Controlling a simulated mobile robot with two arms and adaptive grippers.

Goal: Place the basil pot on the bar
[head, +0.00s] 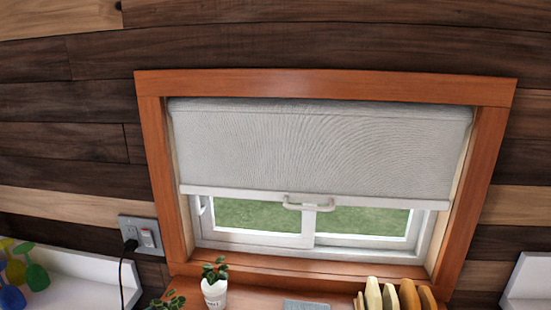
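A small green plant in a white pot (214,286) stands upright on the reddish wooden surface (258,294) below the window. The pot has dark lettering that is too small to read. A second green plant (168,301) shows at the bottom edge, left of the white pot; its lower part is cut off by the frame. I cannot tell which plant is the basil, or whether the wooden surface is the bar. Neither of my grippers is in view.
A window with an orange-brown frame (325,83) and a half-lowered grey blind (320,148) fills the middle. Several upright pale and brown boards (391,296) and a flat grey item (306,305) are right of the pot. White shelves stand at left (72,288) and right (528,282).

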